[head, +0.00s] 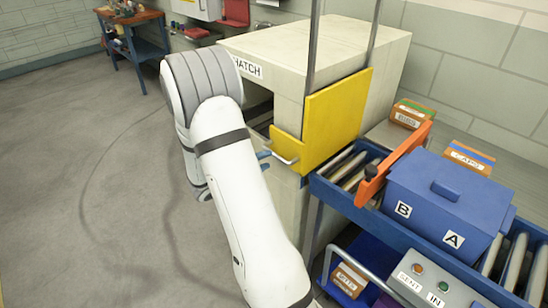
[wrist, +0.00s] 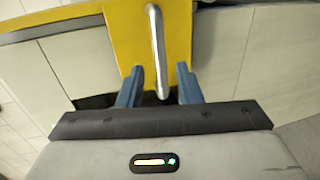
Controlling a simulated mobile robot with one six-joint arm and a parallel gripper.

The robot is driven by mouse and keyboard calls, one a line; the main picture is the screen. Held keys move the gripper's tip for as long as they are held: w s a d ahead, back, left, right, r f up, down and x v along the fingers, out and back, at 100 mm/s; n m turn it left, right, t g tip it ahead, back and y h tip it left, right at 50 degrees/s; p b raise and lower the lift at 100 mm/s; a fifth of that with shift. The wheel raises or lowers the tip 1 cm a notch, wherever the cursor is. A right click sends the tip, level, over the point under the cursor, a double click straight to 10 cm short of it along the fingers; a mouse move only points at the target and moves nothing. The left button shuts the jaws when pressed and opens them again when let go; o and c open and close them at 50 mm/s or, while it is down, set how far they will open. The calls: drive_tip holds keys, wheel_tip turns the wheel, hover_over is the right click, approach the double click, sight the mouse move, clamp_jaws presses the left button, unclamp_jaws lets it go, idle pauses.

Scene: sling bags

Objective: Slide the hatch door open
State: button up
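The hatch door is a yellow panel (head: 335,115) on the pale box labelled HATCH (head: 385,50). A dark gap shows to the left of the door, under the label. A silver bar handle (head: 286,157) is fixed to the door low on its left part. In the wrist view the handle (wrist: 156,45) runs down between the two blue fingers of my gripper (wrist: 159,88). The fingers are apart, with visible space on both sides of the bar. In the head view only a bit of blue finger (head: 263,155) shows beside the handle; my arm hides the rest.
A blue-framed roller conveyor (head: 345,198) stands right of the hatch, bearing a blue lidded bin (head: 445,195) marked A and B and an orange bar (head: 395,165). Grey uprights (head: 313,45) rise by the door. The floor at left is clear.

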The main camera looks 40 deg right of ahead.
sight(275, 157)
drive_tip(key=p+x, duration=0.1)
drive_tip(key=x, duration=0.4)
drive_tip(key=shift+d, duration=0.35)
drive_tip(key=shift+c, duration=0.4)
drive_tip(key=shift+f, duration=0.1)
clamp_jaws()
